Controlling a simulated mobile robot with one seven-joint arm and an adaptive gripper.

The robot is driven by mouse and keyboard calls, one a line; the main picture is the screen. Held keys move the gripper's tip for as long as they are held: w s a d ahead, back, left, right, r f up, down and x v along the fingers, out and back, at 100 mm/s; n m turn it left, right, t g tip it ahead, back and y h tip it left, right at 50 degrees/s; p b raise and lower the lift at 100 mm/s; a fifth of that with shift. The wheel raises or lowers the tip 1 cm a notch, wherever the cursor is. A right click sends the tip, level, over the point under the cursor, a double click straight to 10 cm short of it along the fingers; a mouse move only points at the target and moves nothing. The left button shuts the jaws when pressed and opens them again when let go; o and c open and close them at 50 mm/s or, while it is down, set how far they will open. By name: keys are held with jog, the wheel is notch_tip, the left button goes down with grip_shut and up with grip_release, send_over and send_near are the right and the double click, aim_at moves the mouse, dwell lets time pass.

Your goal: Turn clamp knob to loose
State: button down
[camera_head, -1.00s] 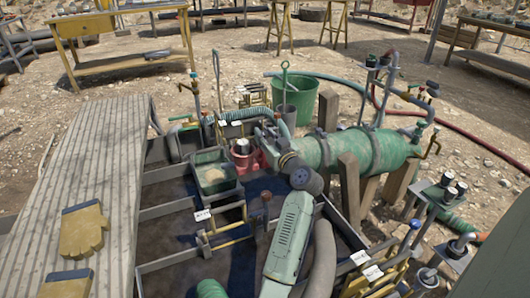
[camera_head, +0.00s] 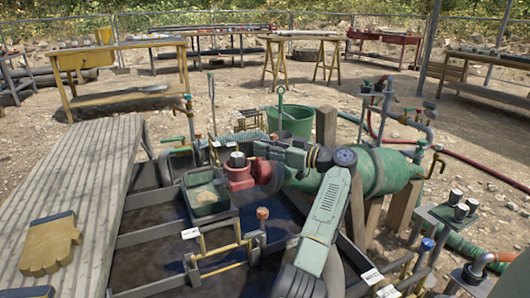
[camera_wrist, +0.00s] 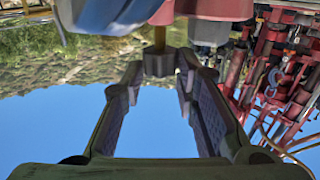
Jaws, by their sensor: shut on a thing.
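In the wrist view a small dark block, apparently the clamp knob (camera_wrist: 158,65), sits on a short brass stem (camera_wrist: 159,38) that joins a red body (camera_wrist: 200,8). The fingertips of my gripper (camera_wrist: 158,75) lie on either side of the block and close on it. The knob's marking and turn position cannot be read. In the head view my gripper (camera_head: 262,149) reaches left, just above and behind the red fitting (camera_head: 240,175). The knob itself is hidden or too small to make out there.
A green tray of sand (camera_head: 206,197) stands left of the red fitting. The large green cylinder (camera_head: 390,170) lies to the right, behind my arm. A ribbed walkway (camera_head: 85,190) with a yellow glove (camera_head: 50,243) is at left. A green bucket (camera_head: 295,121) stands behind.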

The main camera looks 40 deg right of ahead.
jog(key=shift+w+n+g+y+b, duration=0.1)
jog(key=shift+n+g+y+b, duration=0.3)
jog(key=shift+y, duration=0.3)
jog(key=c, duration=1.5)
grip_release()
jog(key=shift+c, duration=0.2)
jog(key=v, duration=1.2)
